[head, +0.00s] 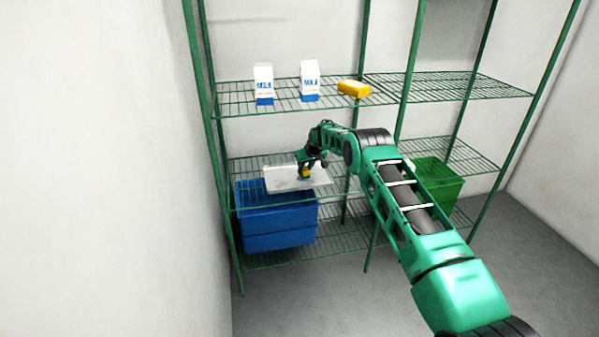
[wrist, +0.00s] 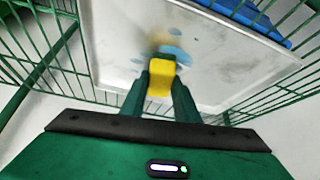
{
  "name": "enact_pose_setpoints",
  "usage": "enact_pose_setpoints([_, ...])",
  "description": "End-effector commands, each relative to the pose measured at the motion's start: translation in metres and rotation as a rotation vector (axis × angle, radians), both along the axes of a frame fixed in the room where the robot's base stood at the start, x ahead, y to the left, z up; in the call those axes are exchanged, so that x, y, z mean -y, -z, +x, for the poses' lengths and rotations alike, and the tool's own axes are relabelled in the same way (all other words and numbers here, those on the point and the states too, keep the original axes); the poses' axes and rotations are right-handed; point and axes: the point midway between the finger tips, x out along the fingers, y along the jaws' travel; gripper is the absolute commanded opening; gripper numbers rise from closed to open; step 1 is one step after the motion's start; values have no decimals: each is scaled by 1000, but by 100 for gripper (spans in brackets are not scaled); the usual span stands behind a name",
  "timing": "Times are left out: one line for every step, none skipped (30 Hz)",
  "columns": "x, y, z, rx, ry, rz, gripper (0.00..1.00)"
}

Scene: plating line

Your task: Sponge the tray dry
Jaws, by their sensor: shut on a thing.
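The tray (head: 277,184) is a pale flat tray on the middle wire shelf in the head view. In the wrist view the tray (wrist: 225,75) fills the upper middle and carries blue wet-looking patches (wrist: 172,52) and a brownish smudge near the sponge. My gripper (head: 305,172) is over the tray. In the wrist view my gripper (wrist: 160,72) is shut on a yellow sponge (wrist: 160,80), held between its two fingers. The sponge's far end is at or just above the tray's surface beside the patches; I cannot tell if it touches.
Two milk cartons (head: 263,84) (head: 310,80) and a yellow item (head: 354,88) stand on the upper shelf, above my arm. Blue crates (head: 275,225) sit below the tray. A green crate (head: 437,180) is at the right. Green shelf posts (head: 222,160) flank the space.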

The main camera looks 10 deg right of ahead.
Motion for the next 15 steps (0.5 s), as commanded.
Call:
enact_pose_setpoints([5,1,-1,-3,1,-1,3])
enact_pose_setpoints([6,1,-1,-3,1,-1,3])
enact_pose_setpoints([8,1,-1,-2,1,-1,3])
enact_pose_setpoints([8,1,-1,-2,1,-1,3])
enact_pose_setpoints([9,1,-1,-2,0,-1,3])
enact_pose_setpoints([10,1,-1,-2,1,-1,3])
enact_pose_setpoints([11,1,-1,-2,1,-1,3])
enact_pose_setpoints([12,1,-1,-2,1,-1,3])
enact_pose_setpoints([14,0,0,-2,1,-1,3])
enact_pose_setpoints([16,0,0,-2,1,-1,3])
enact_pose_setpoints([17,0,0,-1,1,-1,3])
enact_pose_setpoints([20,0,0,-1,1,-1,3])
enact_pose_setpoints([22,0,0,-1,1,-1,3])
enact_pose_setpoints([25,0,0,-1,1,-1,3])
enact_pose_setpoints([28,0,0,-1,1,-1,3])
